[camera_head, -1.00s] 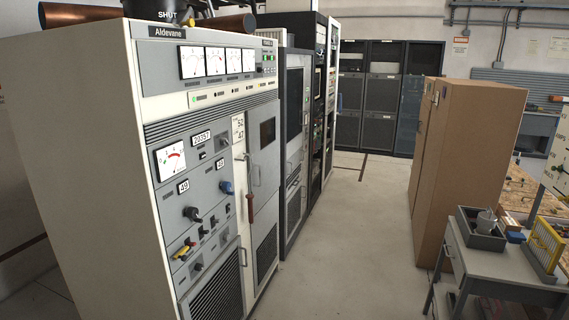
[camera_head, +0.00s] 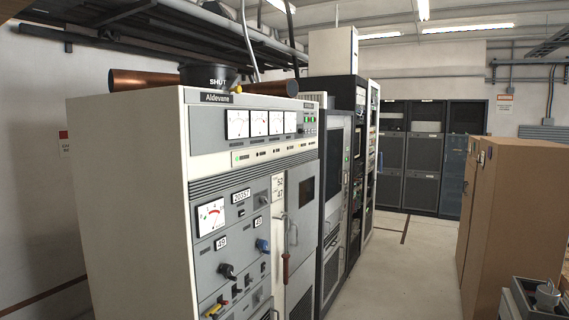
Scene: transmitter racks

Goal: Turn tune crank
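The white and grey Aldevane transmitter cabinet (camera_head: 135,195) stands at the left, its front facing right. On its front panel are a black knob or crank (camera_head: 228,270) below a counter reading 49, and a blue one (camera_head: 262,245) below a counter reading 48. No label marking either as the tune crank is readable. A larger counter reading about 20357 (camera_head: 241,196) and a white meter (camera_head: 211,216) with a red scale sit above them. My gripper is not in view, and nothing is seen touching the panel.
A red-handled rod (camera_head: 285,268) hangs on the cabinet front. Dark racks (camera_head: 356,150) continue behind it. A brown cabinet (camera_head: 515,210) stands at the right, with a grey tray (camera_head: 540,300) at the lower right. The floor aisle (camera_head: 405,265) between is clear.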

